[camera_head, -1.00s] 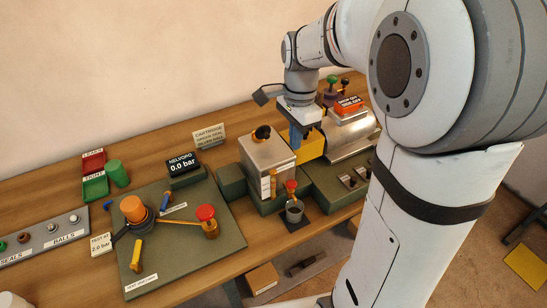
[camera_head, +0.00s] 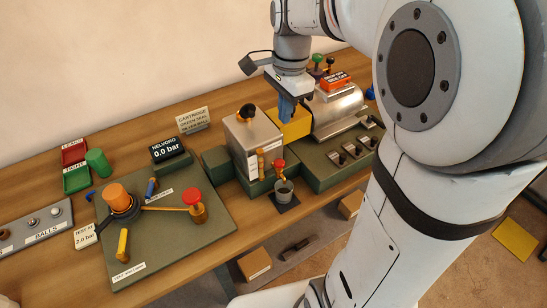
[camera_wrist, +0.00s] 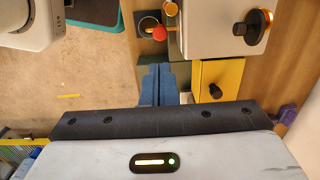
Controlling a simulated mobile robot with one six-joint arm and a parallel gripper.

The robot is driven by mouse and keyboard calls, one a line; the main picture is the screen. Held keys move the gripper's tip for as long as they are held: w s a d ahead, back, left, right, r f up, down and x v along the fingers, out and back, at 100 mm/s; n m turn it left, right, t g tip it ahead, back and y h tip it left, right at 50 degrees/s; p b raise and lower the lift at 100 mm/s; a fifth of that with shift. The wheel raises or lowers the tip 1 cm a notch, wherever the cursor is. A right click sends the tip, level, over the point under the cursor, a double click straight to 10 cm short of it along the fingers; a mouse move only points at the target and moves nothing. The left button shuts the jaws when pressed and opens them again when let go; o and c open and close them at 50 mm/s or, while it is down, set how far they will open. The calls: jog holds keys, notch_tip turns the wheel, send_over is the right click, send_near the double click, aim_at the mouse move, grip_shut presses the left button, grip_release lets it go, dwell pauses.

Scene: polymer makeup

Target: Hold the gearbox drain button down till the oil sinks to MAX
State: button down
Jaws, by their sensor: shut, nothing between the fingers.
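A grey metal box (camera_head: 254,140) with a dark knob on top stands at the middle of the bench. A yellow block (camera_head: 297,124) sits against its right side. In the wrist view, the yellow block (camera_wrist: 222,75) carries a black button-like knob (camera_wrist: 215,91). Which part is the gearbox drain button I cannot tell. My gripper (camera_head: 287,115) has blue fingers, shut and empty, beside the yellow block; in the wrist view the fingertips (camera_wrist: 157,72) lie left of it. Contact cannot be told. The oil level and MAX mark are not readable.
A red-knobbed valve (camera_head: 279,165) and a dark cup (camera_head: 284,189) stand in front of the box. A metal cylinder (camera_head: 337,107) is on the right. A green plate (camera_head: 160,240) with valves lies on the left. The bench's front edge is close to the cup.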

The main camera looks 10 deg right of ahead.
aim_at(281, 163)
jog(key=shift+s+r, duration=0.15)
jog(key=shift+r, duration=0.05)
jog(key=f, duration=0.4)
jog(key=f+p, duration=0.1)
jog(key=f, duration=0.9)
jog(key=shift+a, duration=0.35)
jog(key=shift+f, duration=0.1)
notch_tip(281, 163, down, 2)
jog(key=shift+f+b, duration=0.1)
jog(key=shift+b, duration=0.6)
jog(key=shift+s, duration=0.1)
